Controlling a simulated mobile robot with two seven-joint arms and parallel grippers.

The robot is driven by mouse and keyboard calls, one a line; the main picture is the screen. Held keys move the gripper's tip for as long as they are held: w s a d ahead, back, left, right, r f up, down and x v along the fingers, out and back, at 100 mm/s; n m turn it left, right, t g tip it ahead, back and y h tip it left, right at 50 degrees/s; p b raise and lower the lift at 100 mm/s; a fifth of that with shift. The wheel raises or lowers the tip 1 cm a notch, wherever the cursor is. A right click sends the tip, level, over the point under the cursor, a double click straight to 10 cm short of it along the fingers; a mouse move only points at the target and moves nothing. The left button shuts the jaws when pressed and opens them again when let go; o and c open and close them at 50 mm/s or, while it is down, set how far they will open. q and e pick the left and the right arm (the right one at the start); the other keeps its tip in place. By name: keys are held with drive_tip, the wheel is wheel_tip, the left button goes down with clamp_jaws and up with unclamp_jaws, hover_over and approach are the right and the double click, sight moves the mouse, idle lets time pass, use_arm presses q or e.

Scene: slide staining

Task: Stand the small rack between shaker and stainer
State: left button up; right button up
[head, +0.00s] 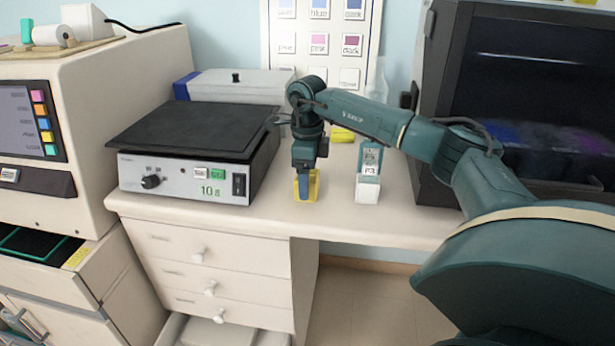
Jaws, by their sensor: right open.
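The shaker (185,132) is a low white box with a black flat platform, standing on the bench at centre left. A dark-framed machine with a black window (545,120), probably the stainer, stands at the right. A small yellow piece (314,186), which looks like the small rack, stands on the bench between them, near the front edge. My right gripper (304,190) points down at this yellow piece and partly hides it. It is open; I cannot tell whether its fingers touch the piece. My left gripper is not in view.
A white labelled container (368,188) stands right of my right gripper. Another yellow item (342,134) lies behind my arm. A lidded grey box (235,86) is behind the shaker. A cream machine with a screen (90,100) stands at left. Bench between container and dark machine is clear.

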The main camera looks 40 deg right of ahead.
wheel_tip(320, 180, up, 12)
idle(0.4)
idle(0.5)
